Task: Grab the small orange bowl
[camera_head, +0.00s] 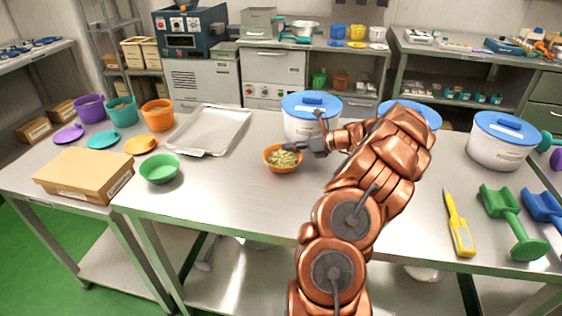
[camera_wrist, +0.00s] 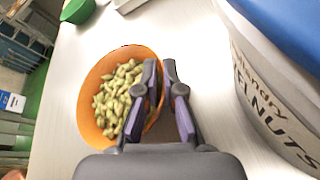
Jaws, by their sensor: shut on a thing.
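The small orange bowl (camera_head: 283,166) stands on the steel table in the head view, filled with pale green nuts (camera_head: 284,158). In the wrist view the orange bowl (camera_wrist: 88,118) lies at the left, tilted in the picture. My gripper (camera_head: 297,147) reaches it from the right. In the wrist view my gripper (camera_wrist: 160,66) has one finger inside the bowl and the other outside, shut on the right side of the rim. The fingers hide that part of the rim.
A white tub with a blue lid (camera_head: 303,124) stands close behind my gripper; its side fills the right of the wrist view (camera_wrist: 262,90). A green bowl (camera_head: 160,168), a metal tray (camera_head: 207,130) and a cardboard box (camera_head: 86,173) lie left. The table front is clear.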

